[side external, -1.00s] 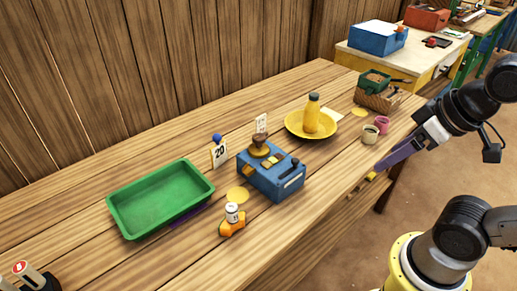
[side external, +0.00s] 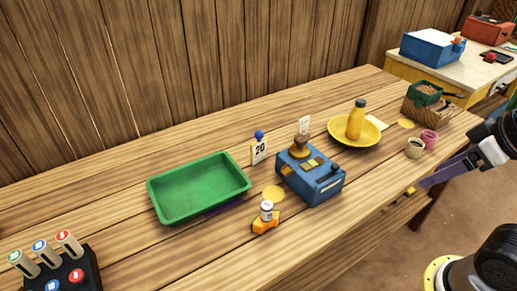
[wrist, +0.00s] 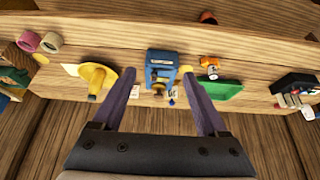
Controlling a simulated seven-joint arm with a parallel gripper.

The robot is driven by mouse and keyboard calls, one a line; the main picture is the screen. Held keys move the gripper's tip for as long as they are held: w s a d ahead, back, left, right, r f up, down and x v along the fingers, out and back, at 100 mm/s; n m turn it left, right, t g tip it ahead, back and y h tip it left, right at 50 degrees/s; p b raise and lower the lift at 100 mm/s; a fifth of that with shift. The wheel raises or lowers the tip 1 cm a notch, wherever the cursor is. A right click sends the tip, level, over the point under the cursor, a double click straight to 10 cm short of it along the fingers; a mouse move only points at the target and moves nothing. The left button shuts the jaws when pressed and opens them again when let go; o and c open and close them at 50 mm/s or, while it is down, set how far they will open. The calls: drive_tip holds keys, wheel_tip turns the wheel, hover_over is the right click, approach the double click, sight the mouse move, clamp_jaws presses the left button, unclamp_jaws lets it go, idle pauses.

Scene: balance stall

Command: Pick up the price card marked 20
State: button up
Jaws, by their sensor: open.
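The price card marked 20 (side external: 259,152) is white with a blue ball on top. It stands upright on the wooden table, between the green tray and the blue box-shaped device. In the wrist view a small white card with a blue part (wrist: 171,93) appears to be the same card; its number is too small to read. My gripper (side external: 424,184) has purple fingers and is at the table's front right edge, well away from the card. In the wrist view my gripper (wrist: 160,72) has its fingers wide apart with nothing held.
The blue device (side external: 312,183) and another white card (side external: 304,124) stand right of the card. The green tray (side external: 160,205) is left. An orange dispenser (side external: 265,220) is in front. A yellow plate (side external: 372,136) holds a yellow bottle (side external: 356,120). Cups (side external: 415,148) stand near the right edge.

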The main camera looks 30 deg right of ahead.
drive_tip(key=o, duration=0.4)
drive_tip(key=w+r+t, duration=0.2)
drive_tip(key=w+r, duration=0.8)
drive_tip(key=w, duration=0.5)
drive_tip(key=n+g, duration=0.2)
drive_tip(key=g, duration=0.1)
hover_over(260, 146)
drive_tip(key=s, duration=0.5)
wheel_tip(260, 146, down, 22)
drive_tip(key=shift+y, duration=0.3)
drive_tip(key=x, duration=0.7)
drive_tip(key=shift+d, duration=0.4)
drive_tip(key=shift+w+x, duration=0.15)
drive_tip(key=shift+x, duration=1.35)
drive_tip(key=shift+w+x, duration=0.1)
drive_tip(key=shift+x, duration=1.4)
